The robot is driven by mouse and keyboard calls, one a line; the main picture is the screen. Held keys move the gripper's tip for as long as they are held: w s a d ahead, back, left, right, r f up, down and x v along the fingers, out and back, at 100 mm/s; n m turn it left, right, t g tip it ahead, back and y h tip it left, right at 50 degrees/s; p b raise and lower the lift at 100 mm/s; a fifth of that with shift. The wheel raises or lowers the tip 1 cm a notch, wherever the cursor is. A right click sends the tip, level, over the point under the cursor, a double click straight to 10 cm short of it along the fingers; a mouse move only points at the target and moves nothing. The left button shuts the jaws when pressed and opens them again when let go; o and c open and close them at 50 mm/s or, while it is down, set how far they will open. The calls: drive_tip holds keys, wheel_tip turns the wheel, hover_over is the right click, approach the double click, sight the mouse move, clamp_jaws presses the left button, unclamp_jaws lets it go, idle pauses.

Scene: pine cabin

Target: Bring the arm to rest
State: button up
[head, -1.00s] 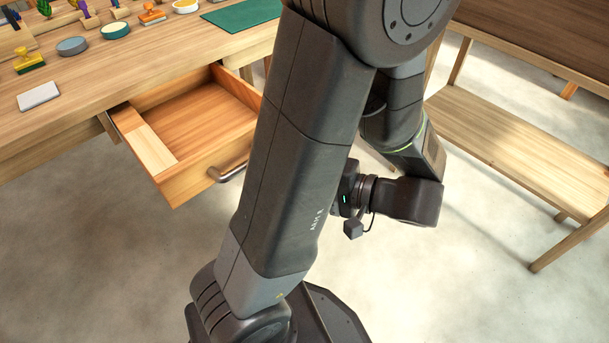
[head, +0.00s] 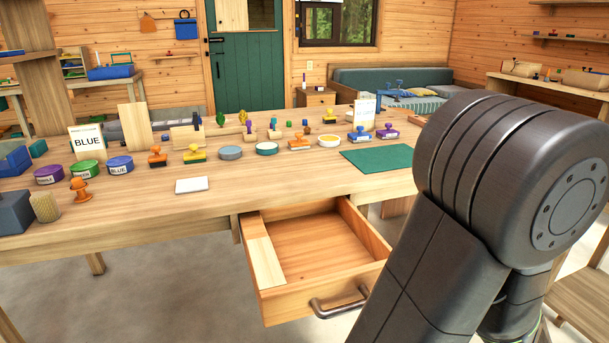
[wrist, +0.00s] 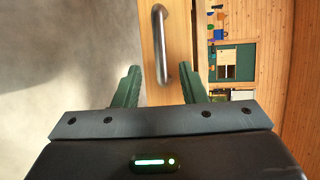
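My arm (head: 440,250) fills the right side of the head view, its large joint high in front of the bench. My gripper is out of the head view. In the wrist view my gripper (wrist: 162,78) is open, its two green fingers apart with nothing held. The metal handle (wrist: 161,45) of the open drawer shows ahead, between the fingers in the picture; how far away it is I cannot tell. The drawer (head: 325,245) stands pulled out under the bench and looks empty apart from a pale wooden strip at its left side.
The bench top (head: 130,225) holds several stamps, round ink pads, a white card (head: 191,184) and a green mat (head: 377,158). The drawer sticks out towards me with its handle (head: 340,303) foremost. Bare floor (head: 190,285) lies left of the drawer. A wooden stool or bench stands at right.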

sight(352, 309)
drive_tip(key=b+x, duration=0.1)
drive_tip(key=x, duration=0.8)
drive_tip(key=shift+s, duration=0.1)
